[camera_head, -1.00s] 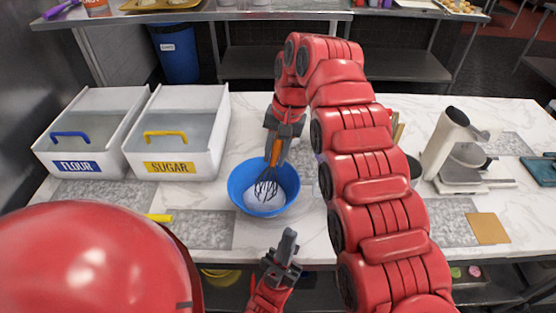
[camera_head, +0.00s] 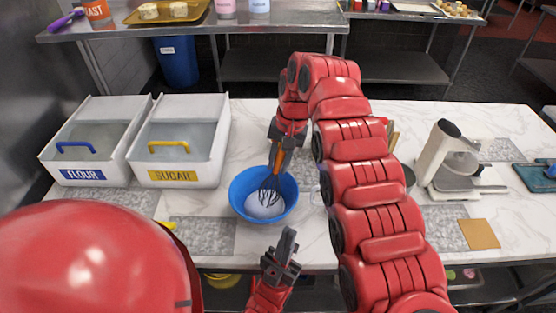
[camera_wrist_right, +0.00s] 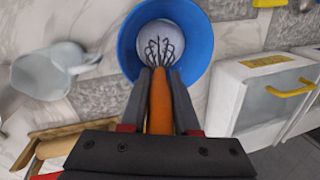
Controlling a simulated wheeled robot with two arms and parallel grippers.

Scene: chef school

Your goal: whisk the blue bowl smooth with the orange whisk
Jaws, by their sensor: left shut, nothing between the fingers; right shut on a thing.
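The blue bowl (camera_head: 236,192) stands on the marble counter with pale, whitish contents in it. It also shows at the top of the right wrist view (camera_wrist_right: 193,78). The orange whisk (camera_head: 273,156) has an orange handle and dark wires. My right gripper (camera_head: 279,146) is shut on the handle, which runs between its fingers in the right wrist view (camera_wrist_right: 160,88). The whisk's wires are inside the bowl, at the contents; how deep they reach I cannot tell. My left gripper (camera_head: 284,244) is shut and empty, in front of the bowl near the counter's front edge.
White flour (camera_head: 95,140) and sugar (camera_head: 180,140) bins stand left of the bowl. A white stand mixer (camera_head: 440,155) stands at the right, with an orange-brown square (camera_head: 479,234) before it. A clear jug (camera_wrist_right: 48,72) shows in the right wrist view. My right arm hides part of the counter.

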